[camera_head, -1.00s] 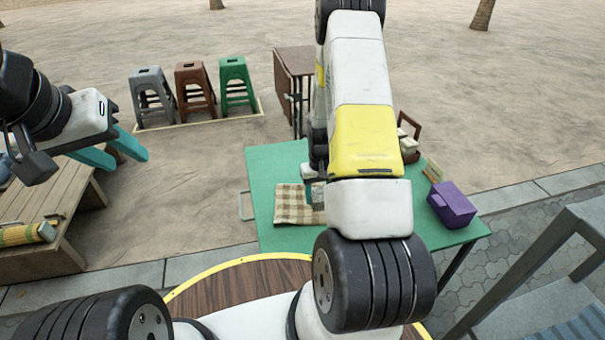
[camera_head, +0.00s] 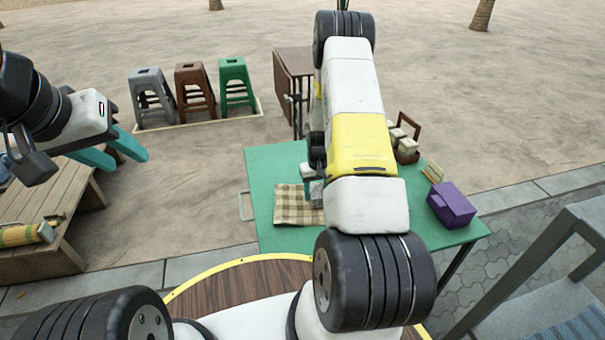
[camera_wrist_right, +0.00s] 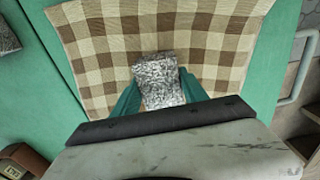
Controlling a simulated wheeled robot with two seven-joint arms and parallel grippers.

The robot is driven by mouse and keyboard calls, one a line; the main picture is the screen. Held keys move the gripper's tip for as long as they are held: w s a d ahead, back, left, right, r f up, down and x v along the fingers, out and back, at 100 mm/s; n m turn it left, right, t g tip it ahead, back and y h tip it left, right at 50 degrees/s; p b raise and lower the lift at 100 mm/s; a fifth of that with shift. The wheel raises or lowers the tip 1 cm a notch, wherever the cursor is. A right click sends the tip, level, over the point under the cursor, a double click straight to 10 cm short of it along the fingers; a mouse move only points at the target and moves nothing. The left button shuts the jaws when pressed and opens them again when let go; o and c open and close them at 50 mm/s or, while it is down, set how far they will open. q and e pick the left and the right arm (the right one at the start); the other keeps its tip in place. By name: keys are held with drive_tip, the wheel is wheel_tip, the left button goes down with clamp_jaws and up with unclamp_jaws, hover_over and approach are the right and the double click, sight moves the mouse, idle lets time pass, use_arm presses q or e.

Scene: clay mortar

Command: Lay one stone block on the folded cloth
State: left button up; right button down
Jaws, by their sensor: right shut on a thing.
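The folded cloth (camera_head: 292,208), checked brown and cream, lies on the green table near its left side, and it fills much of the right wrist view (camera_wrist_right: 215,45). My right gripper (camera_head: 313,186) is over the cloth, partly hidden by my arm in the head view. It is shut on a speckled grey stone block (camera_wrist_right: 158,78), held between its teal fingers. I cannot tell whether the block touches the cloth. Another speckled grey block (camera_wrist_right: 7,38) shows at the left edge of the wrist view. My left gripper (camera_head: 128,157) is open and empty, away from the table at the left.
The green table (camera_head: 275,160) also holds a purple box (camera_head: 453,205) and a brown carrier (camera_head: 407,155) with pale blocks at the right. A wooden bench (camera_head: 45,215) stands at the left. Several stools (camera_head: 190,90) stand behind. The table's back left is clear.

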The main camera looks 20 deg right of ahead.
drive_tip(key=shift+f, duration=0.5)
drive_tip(key=c, duration=0.6)
unclamp_jaws()
drive_tip(key=shift+f, duration=0.15)
drive_tip(key=shift+r, duration=0.2)
